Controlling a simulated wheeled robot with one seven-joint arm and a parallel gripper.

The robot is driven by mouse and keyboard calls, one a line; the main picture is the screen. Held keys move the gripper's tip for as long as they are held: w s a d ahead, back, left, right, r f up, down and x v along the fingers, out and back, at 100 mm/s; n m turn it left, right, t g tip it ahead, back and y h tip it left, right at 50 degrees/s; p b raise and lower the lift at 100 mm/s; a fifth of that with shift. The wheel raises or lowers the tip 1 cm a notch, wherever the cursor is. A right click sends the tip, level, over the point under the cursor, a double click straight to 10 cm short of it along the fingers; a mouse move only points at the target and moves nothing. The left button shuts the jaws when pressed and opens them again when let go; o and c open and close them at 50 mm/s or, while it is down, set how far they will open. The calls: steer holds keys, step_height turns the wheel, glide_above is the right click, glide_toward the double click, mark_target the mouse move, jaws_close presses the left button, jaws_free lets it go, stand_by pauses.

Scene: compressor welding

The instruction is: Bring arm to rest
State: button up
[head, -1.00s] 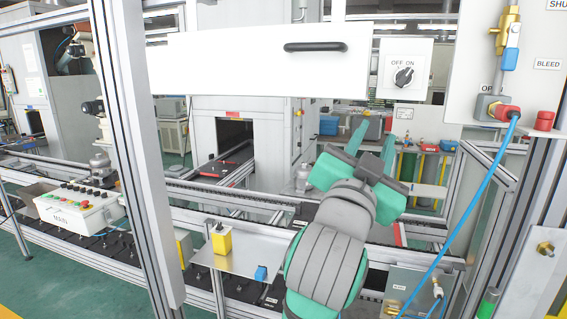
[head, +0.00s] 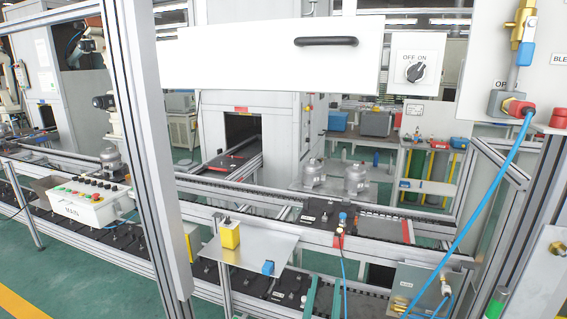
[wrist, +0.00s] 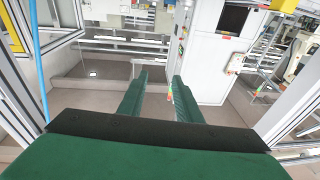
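My gripper (wrist: 160,76) shows in the wrist view with two green fingers apart and nothing between them. It is open and empty. In the head view only two narrow green tips (head: 323,288) show at the bottom edge, below the conveyor; they look like my fingers. The rest of my arm is out of that view.
A white panel with a black handle (head: 326,41) and an OFF/ON switch (head: 415,73) hang ahead. A blue hose (head: 487,200) runs down at the right. A yellow box (head: 230,236) sits on a metal shelf. A MAIN control box (head: 85,205) stands left.

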steer(key=s+a+f+n+g+y, duration=0.1)
steer(key=s+a+f+n+y, duration=0.15)
steer(key=s+f, duration=0.7)
steer(key=s+a+f+n+g+y, duration=0.1)
steer(key=s+a+f+y, duration=0.15)
steer(key=s+f, duration=0.7)
steer(key=s+a+f+g, duration=0.1)
steer(key=s+a+f, duration=0.1)
steer(key=s, duration=0.8)
steer(key=s+a+f, duration=0.2)
steer(key=s+f, duration=0.2)
steer(key=s, duration=0.7)
steer(key=shift+a+f+g, duration=0.2)
steer(key=shift+f+g, duration=0.1)
steer(key=shift+g, duration=0.1)
